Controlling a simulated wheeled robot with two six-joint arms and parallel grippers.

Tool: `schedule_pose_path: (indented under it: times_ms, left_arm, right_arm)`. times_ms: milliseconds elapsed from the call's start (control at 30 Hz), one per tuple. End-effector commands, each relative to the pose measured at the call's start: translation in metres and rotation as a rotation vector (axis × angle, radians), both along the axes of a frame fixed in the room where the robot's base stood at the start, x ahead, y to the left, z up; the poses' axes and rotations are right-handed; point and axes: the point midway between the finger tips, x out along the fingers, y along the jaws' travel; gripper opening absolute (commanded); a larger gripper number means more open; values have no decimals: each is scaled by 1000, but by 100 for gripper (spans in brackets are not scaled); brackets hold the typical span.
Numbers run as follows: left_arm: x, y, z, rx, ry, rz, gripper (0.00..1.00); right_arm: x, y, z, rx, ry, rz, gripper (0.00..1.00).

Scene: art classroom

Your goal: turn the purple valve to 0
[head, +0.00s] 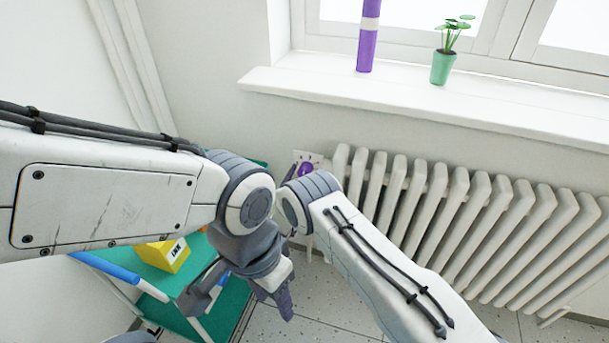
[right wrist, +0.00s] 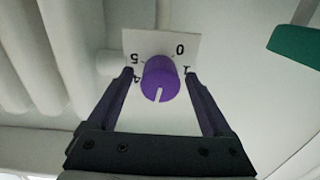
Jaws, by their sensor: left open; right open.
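The purple valve (right wrist: 160,76) is a round knob in front of a white dial plate (right wrist: 188,42). In the right wrist view its white mark points down, away from the 0 at the upper right. The 1 is at the right; 4 and 5 are at the left. My right gripper (right wrist: 158,73) is open, one finger on each side of the valve; I cannot tell if they touch it. In the head view the valve (head: 306,169) shows small beside the radiator, partly hidden by my right arm. My left gripper (head: 246,298) is open and empty, low beside the cart.
A white radiator (head: 440,205) stands right of the valve under the window sill (head: 400,98). A purple tube (head: 367,40) and a potted plant (head: 442,66) stand on the sill. A green cart (head: 215,305) with a yellow box (head: 161,256) is at the lower left.

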Motion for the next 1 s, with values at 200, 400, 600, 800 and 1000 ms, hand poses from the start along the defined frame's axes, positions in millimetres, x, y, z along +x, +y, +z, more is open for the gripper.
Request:
schedule_pose_path:
  times_ms: [200, 400, 600, 800, 1000]
  left_arm:
    - [0, 0, 0, 0, 0, 0, 50]
    - [0, 0, 0, 0, 0, 0, 50]
    - [0, 0, -3, 0, 0, 0, 50]
    - [0, 0, -9, 0, 0, 0, 50]
    - [0, 0, -16, 0, 0, 0, 50]
  right_arm:
    - [0, 0, 0, 0, 0, 0, 27]
    - [0, 0, 0, -3, 1, 0, 0]
    - [-1, 0, -1, -41, 14, 0, 0]
    - [-1, 0, -2, -146, 49, 0, 0]
    - [-1, 0, -3, -312, 102, 0, 0]
